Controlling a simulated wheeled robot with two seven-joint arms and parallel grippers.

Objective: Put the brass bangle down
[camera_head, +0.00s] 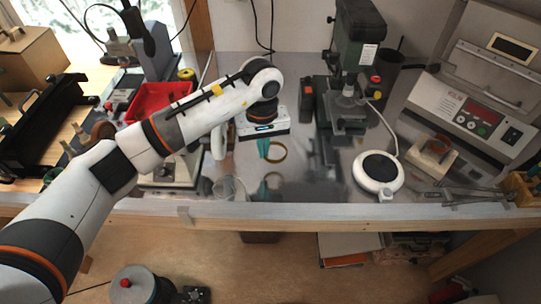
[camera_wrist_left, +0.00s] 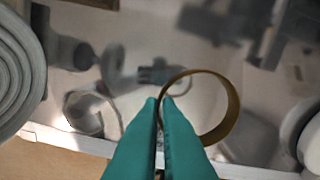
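The brass bangle (camera_head: 285,152) is a thin golden ring, held at its left edge between the teal fingertips of my left gripper (camera_head: 263,150). In the left wrist view, the fingers (camera_wrist_left: 159,102) are shut on the rim, and the bangle (camera_wrist_left: 234,100) stands out to their right. It appears to hang above the shiny metal bench top (camera_head: 310,186), where a reflection of the fingers and ring shows lower down, apart from them. My right gripper is in neither view.
A round white device with a dark top (camera_head: 378,166) stands to the right. A green drill press (camera_head: 358,40) stands behind it, and a red bin (camera_head: 150,98) is at left. A clear cup-like thing (camera_head: 229,187) is near the front edge. Bare metal lies right of the bangle.

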